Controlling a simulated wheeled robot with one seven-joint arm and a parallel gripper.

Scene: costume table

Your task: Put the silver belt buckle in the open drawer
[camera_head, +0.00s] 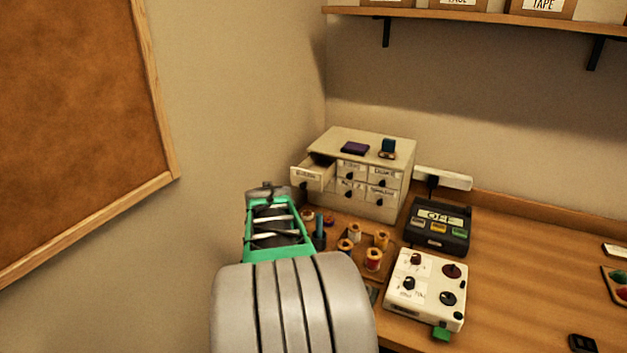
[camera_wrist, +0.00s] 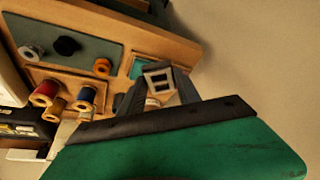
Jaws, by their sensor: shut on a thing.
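The silver belt buckle (camera_wrist: 158,77), a small pale grey frame with openings, sits between the dark fingers of my gripper (camera_wrist: 157,91) in the wrist view. My gripper is shut on it. In the head view my gripper (camera_head: 268,191) is beyond its green body, left of and slightly below the open drawer (camera_head: 307,178). The drawer is the pulled-out top-left one of a cream cabinet (camera_head: 361,207). Its label is too small to read surely, and something dark shows inside. The buckle cannot be made out clearly in the head view.
A purple box (camera_head: 355,148) and a small blue item (camera_head: 388,147) are on the cabinet. Several thread spools (camera_head: 373,259) stand in front. A black device (camera_head: 437,226) and a white knob box (camera_head: 425,286) are to the right. The wall is close on the left.

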